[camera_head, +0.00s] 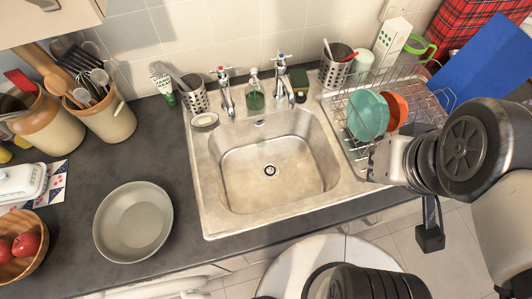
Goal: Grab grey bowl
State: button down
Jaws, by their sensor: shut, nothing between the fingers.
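The grey bowl (133,222) is a wide, shallow, round dish. It sits upright and empty on the dark counter, left of the sink and close to the counter's front edge. My gripper (376,162) is at the right, in front of the dish rack, with nothing held in it. It is shut, though its fingers are small and hard to make out. It is far to the right of the bowl, with the sink between them, and does not touch it.
The steel sink (268,172) is empty. A dish rack (352,150) holds a teal bowl (368,115) and an orange one (396,110).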

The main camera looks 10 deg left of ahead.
aim_at(135, 221)
jog(key=k+j+u, duration=0.15)
jog(key=u, duration=2.2)
